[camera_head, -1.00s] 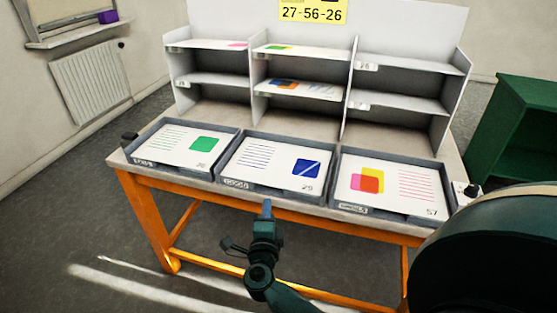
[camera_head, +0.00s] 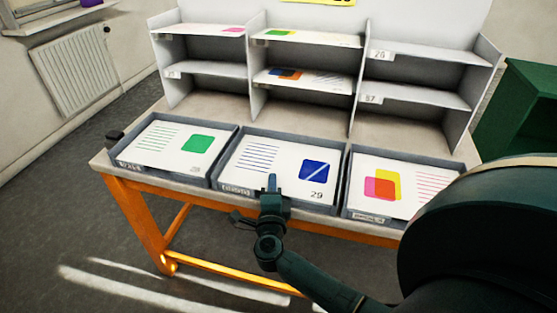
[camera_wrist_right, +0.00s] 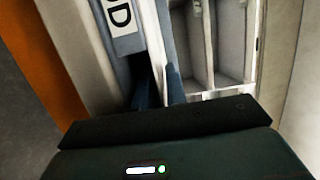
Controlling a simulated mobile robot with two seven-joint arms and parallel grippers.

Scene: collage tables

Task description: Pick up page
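Three white pages lie in grey trays along the table's front: a page with a green square (camera_head: 197,144) on the left, a page with a blue square, marked 29 (camera_head: 314,171), in the middle, and a page with pink and yellow squares (camera_head: 382,186) on the right. My right gripper (camera_head: 271,183) is at the front edge of the middle tray (camera_head: 236,191), overlapping it in the head view. My left gripper is not in view.
A grey-white shelf rack (camera_head: 310,55) stands at the back, with more pages on its left and middle shelves. The right shelves look empty. The table (camera_head: 230,202) has orange legs. A green cabinet (camera_head: 515,110) is at the right.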

